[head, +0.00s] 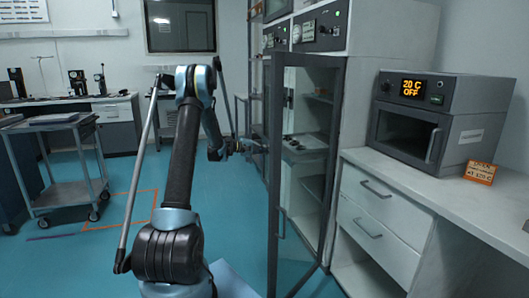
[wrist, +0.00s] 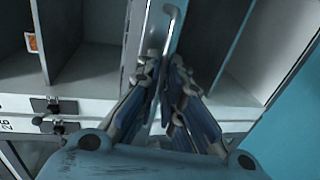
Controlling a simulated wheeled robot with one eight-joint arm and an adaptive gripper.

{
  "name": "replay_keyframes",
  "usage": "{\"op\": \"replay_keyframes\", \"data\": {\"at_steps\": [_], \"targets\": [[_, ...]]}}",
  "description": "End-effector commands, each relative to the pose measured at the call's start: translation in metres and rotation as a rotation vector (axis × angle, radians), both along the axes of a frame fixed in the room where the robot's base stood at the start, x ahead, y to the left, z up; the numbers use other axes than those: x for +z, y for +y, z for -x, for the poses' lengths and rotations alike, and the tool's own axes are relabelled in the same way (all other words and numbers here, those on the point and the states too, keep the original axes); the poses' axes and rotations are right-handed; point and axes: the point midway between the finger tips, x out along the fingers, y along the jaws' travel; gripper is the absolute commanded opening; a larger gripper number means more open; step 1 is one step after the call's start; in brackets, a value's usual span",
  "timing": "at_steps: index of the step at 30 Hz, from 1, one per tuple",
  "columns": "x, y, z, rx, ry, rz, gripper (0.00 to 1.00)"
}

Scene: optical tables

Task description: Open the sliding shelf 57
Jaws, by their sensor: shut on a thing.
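In the head view my gripper (head: 243,146) is small, at the left edge of a tall glass-door cabinet (head: 335,150). In the wrist view my gripper (wrist: 163,75) has its two fingers closed around a pale, upright metal handle (wrist: 171,25) with a curved top. What the handle is fixed to is partly hidden by the fingers. I see shelves (head: 305,147) inside the cabinet, with small dark objects on one. I cannot read a number 57, so I cannot tell which one is sliding shelf 57.
The dark-framed glass door (head: 273,190) stands close to my arm. To the right are a white counter with drawers (head: 375,215) and an oven (head: 440,115). A grey cart (head: 60,165) stands left. Floor (head: 110,235) is free between cart and arm. Latches (wrist: 55,105) show in the wrist view.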

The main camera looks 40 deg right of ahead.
Motion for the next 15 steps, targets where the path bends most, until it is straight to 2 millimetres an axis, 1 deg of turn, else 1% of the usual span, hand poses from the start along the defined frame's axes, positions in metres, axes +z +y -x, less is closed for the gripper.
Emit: {"op": "replay_keyframes", "data": {"at_steps": [7, 8, 9, 10, 15], "targets": [[-0.0018, -0.001, 0.0028, -0.004, -0.003, -0.003, 0.0], [-0.0018, -0.0011, 0.003, -0.004, -0.003, -0.003, 0.14], [-0.0018, -0.0014, 0.0032, -0.005, -0.002, -0.003, 0.23], [-0.0017, -0.0015, 0.0032, -0.005, -0.002, -0.002, 0.27], [-0.0009, -0.0019, 0.0032, -0.004, -0.001, -0.002, 0.27]]}}
